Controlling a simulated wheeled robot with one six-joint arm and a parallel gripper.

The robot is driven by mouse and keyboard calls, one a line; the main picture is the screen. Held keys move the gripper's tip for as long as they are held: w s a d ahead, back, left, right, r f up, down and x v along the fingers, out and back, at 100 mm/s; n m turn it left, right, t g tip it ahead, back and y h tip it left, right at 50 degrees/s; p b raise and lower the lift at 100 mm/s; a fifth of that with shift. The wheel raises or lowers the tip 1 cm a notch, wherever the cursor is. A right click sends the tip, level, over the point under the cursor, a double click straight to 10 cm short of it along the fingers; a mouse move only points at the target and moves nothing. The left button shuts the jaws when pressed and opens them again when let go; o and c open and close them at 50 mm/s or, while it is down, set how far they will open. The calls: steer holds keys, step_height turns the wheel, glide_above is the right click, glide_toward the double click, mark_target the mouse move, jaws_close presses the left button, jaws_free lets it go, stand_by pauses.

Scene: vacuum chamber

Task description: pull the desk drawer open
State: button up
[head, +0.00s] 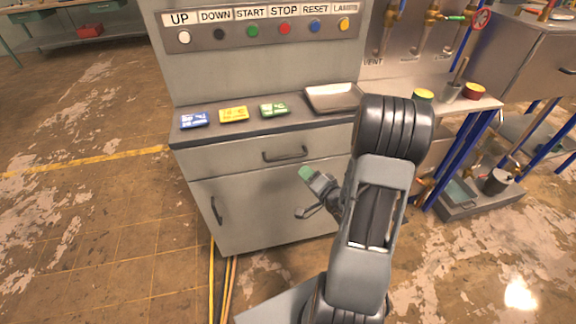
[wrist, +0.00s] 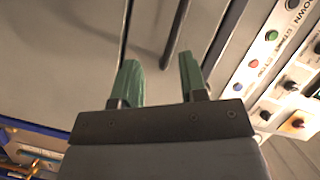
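The grey desk's drawer (head: 240,156) is closed, with its front flush under the desktop. Its dark bar handle (head: 285,154) is near the middle of the drawer front in the head view. In the wrist view the handle (wrist: 177,35) runs between the lines of my green fingers, beyond their tips. My gripper (head: 306,174) is in front of the desk, just below and right of the handle in the head view. In the wrist view my gripper (wrist: 160,72) has its fingers apart with nothing between them. The exact gap to the handle is unclear.
A cabinet door (head: 250,208) with its own handle (head: 216,210) is below the drawer. Blue, yellow and green packs and a metal tray (head: 334,97) lie on the desktop, beneath a button panel (head: 262,29). Yellow cables (head: 212,280) run along the floor. Open floor lies left.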

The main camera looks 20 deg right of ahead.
steer(key=s+f+m+t+y+b, duration=0.1)
steer(key=s+f+m+t, duration=0.1)
steer(key=s+m+t, duration=0.1)
steer(key=b, duration=1)
glide_toward(288, 157)
steer(key=w+f, duration=0.1)
steer(key=w, duration=0.1)
steer(key=shift+m, duration=0.5)
steer(key=x, duration=0.8)
steer(key=shift+w+a+r, duration=0.15)
steer(key=shift+r, duration=0.2)
jaws_close()
